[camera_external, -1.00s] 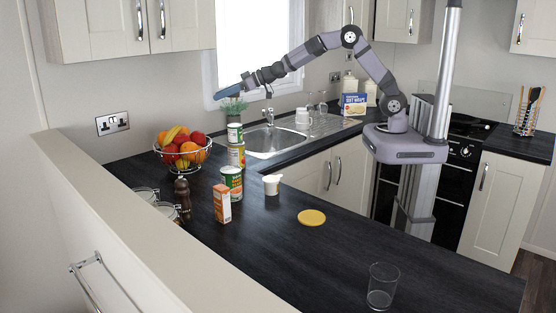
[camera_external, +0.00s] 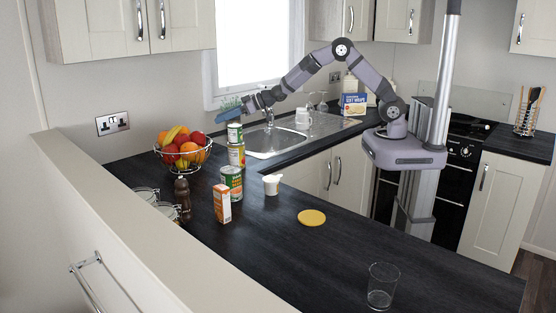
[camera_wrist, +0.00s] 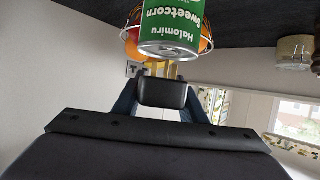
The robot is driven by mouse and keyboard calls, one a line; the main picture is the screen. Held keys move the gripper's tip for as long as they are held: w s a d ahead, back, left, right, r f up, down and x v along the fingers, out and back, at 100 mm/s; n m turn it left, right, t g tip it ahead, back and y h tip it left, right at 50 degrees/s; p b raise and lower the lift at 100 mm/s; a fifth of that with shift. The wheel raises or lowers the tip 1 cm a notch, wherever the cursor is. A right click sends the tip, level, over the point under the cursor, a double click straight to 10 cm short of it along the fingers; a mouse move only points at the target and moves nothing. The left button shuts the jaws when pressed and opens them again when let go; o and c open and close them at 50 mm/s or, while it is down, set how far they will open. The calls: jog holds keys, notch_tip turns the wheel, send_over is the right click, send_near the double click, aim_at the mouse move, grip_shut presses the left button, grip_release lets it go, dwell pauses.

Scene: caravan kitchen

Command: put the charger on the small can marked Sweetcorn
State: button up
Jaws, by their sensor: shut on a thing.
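My gripper (camera_external: 222,116) is just above the small can (camera_external: 235,133), which tops a column of cans in the external view. The gripper's blue fingers are shut on the charger, a small black block (camera_wrist: 163,94) with pale prongs, in the wrist view. The charger is hard to make out in the external view. The small can has a green label reading Halomiru Sweetcorn and a silver lid, and shows inverted in the wrist view (camera_wrist: 172,22). The charger appears near the lid; I cannot tell whether they touch.
A yellow-labelled can (camera_external: 237,155) is under the small can; a larger can (camera_external: 231,184) shows below it. A fruit basket (camera_external: 182,165) is to the left. An orange carton (camera_external: 222,204) and white cup (camera_external: 272,185) stand nearby. The right-hand worktop is mostly clear.

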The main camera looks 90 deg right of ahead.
jog(key=shift+f, duration=0.2)
jog(key=shift+f, duration=0.1)
jog(key=o, duration=1.1)
jog(key=shift+c, duration=0.2)
jog(key=b+v, duration=0.2)
jog(key=v, duration=1)
jog(key=shift+s, duration=0.1)
